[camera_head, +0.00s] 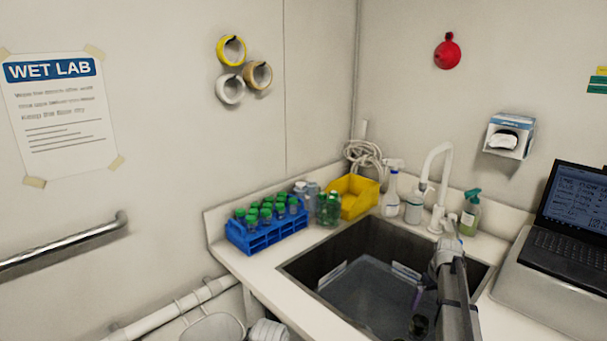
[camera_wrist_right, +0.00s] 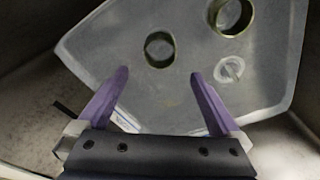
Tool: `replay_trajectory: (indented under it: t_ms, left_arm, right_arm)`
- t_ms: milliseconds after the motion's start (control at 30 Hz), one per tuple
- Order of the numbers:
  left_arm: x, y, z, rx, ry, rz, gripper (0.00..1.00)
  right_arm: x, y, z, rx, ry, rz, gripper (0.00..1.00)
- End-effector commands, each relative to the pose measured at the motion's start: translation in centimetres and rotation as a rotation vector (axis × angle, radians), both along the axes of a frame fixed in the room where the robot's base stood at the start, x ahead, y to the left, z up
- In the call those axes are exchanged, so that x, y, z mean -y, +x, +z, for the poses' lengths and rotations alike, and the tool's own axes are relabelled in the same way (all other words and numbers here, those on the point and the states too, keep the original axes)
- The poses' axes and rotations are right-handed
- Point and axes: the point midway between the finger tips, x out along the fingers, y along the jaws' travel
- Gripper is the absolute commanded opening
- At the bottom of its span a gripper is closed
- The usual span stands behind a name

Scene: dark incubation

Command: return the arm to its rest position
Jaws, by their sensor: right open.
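My right arm (camera_head: 453,295) comes in from the lower right and reaches over the sink (camera_head: 300,277). My right gripper, with purple fingers, points down into the sink and is partly hidden by the arm in the head view. In the right wrist view the gripper (camera_wrist_right: 158,76) is open, with nothing between its fingers. Beyond the fingers is a translucent grey lid or container (camera_wrist_right: 110,38) with two green-rimmed round openings and a small white round fitting. My left gripper is not in view.
A blue rack (camera_head: 262,239) of green-capped tubes stands left of the sink. A yellow bin (camera_head: 352,207), a spray bottle (camera_head: 392,190), a white faucet (camera_head: 440,165) and a soap bottle (camera_head: 470,215) line the back. A laptop (camera_head: 570,225) sits at the right.

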Motion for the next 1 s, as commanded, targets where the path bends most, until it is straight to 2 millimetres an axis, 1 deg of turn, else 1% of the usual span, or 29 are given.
replay_trajectory:
  t_ms: [33, 700, 833, 1000]
  left_arm:
    - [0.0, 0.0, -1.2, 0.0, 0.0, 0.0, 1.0]
    - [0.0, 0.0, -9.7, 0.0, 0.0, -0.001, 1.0]
    - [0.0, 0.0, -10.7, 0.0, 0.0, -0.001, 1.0]
    - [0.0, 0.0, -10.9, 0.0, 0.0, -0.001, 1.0]
  right_arm:
    - [0.0, 0.1, -1.2, 0.0, 0.0, 0.0, 1.0]
    - [-0.1, 1.1, -9.7, 0.0, 0.0, 0.0, 1.0]
    - [-0.2, 1.2, -10.7, 0.0, 0.0, 0.0, 1.0]
    - [-0.2, 1.2, -10.9, 0.0, 0.0, 0.0, 1.0]
